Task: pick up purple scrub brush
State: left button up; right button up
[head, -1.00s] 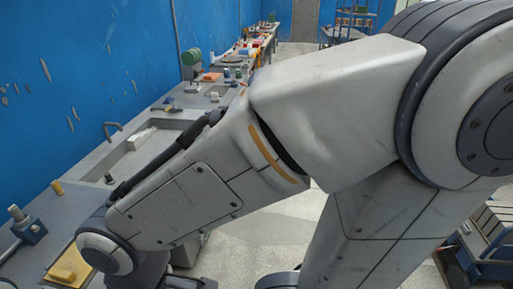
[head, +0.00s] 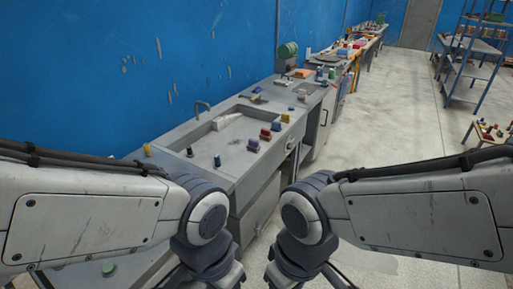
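A small purple item (head: 253,146), which looks like the scrub brush, sits near the front edge of the grey sink counter (head: 236,168) in the head view. It is too small to make out bristles. My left gripper (head: 212,274) is at the bottom of the view, nearer to me than the purple item. My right gripper (head: 308,272) is at the bottom, right of the left one. Both are cut off by the frame edge and their fingertips are hidden. Neither gripper is near the purple item.
Red (head: 265,134), blue (head: 276,126) and yellow (head: 285,117) items line the counter edge beyond the purple one. A blue shelf rack (head: 468,72) stands at the right. The floor (head: 390,115) between is open.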

aim_at(253, 145)
jog(key=z, duration=0.7)
jog(key=i, duration=2.35)
jog(key=u, duration=0.4)
